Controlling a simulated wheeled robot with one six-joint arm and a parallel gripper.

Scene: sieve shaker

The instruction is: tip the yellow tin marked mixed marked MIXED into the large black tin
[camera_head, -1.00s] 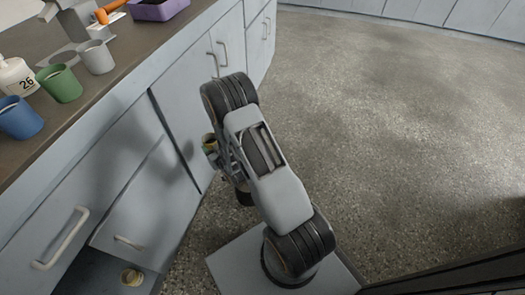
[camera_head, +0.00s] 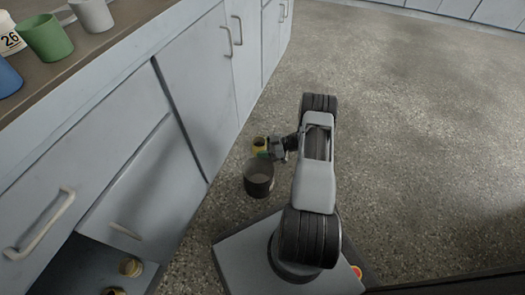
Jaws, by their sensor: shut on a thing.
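The yellow tin (camera_head: 258,143) is small in the head view, left of my arm's end. My gripper (camera_head: 268,148) is shut on it and holds it from its right side. Its mouth shows dark; I cannot read its marking or see what is inside. The large black tin (camera_head: 259,185) stands upright just in front of my base, its open top facing up and its inside greyish. The yellow tin appears above and slightly beyond the black tin's far rim. I cannot tell the height between them.
Grey cabinets (camera_head: 190,85) run along the left. An open lower drawer (camera_head: 75,270) holds small yellowish tins (camera_head: 131,267). The floor at right is clear.

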